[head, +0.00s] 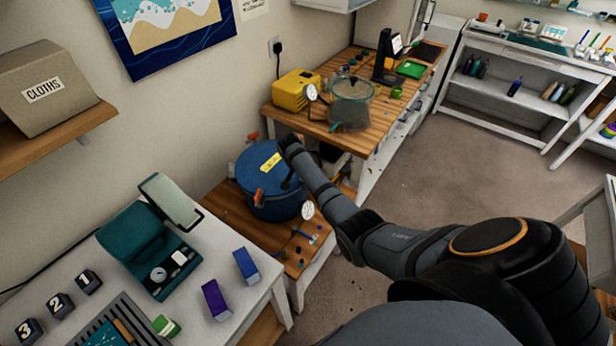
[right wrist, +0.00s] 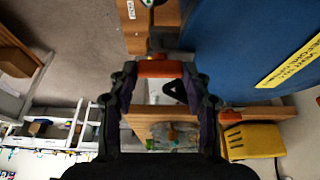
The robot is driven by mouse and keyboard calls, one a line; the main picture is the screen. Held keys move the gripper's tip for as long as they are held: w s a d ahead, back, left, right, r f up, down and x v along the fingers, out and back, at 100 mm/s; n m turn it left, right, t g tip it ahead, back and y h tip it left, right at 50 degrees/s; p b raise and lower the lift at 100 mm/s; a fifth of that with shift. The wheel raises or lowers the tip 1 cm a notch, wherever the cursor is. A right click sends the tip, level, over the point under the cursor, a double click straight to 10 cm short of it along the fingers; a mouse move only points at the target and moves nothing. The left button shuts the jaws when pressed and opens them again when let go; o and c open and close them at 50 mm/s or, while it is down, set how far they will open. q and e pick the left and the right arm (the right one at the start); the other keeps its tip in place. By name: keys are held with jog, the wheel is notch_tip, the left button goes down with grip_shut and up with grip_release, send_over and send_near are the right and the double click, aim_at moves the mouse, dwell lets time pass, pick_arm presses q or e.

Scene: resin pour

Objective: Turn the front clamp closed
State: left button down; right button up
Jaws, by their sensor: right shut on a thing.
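The blue pressure pot (head: 272,205) stands on a low wooden table, with a yellow label on its lid. Orange clamps show on its rim, one at the left front (head: 259,196) and one at the back (head: 253,136). My right gripper (head: 289,148) reaches over the right side of the pot. In the right wrist view, its fingers (right wrist: 160,72) are shut on an orange clamp handle (right wrist: 158,68) beside the blue pot wall (right wrist: 225,50). My arm and gripper hide this clamp in the head view. My left gripper is not in view.
A white gauge (head: 308,210) is by the pot's right front. Small parts lie on the low table (head: 235,215). A yellow pump (head: 295,90) and a glass-lidded vessel (head: 350,105) stand on the workbench behind. A teal case (head: 135,245) is on the white table at left.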

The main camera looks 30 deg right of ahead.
jog(key=shift+r, duration=0.1)
dwell(0.4)
jog(key=o, duration=1.2)
jog(key=shift+c, duration=0.2)
jog(key=v, duration=1.2)
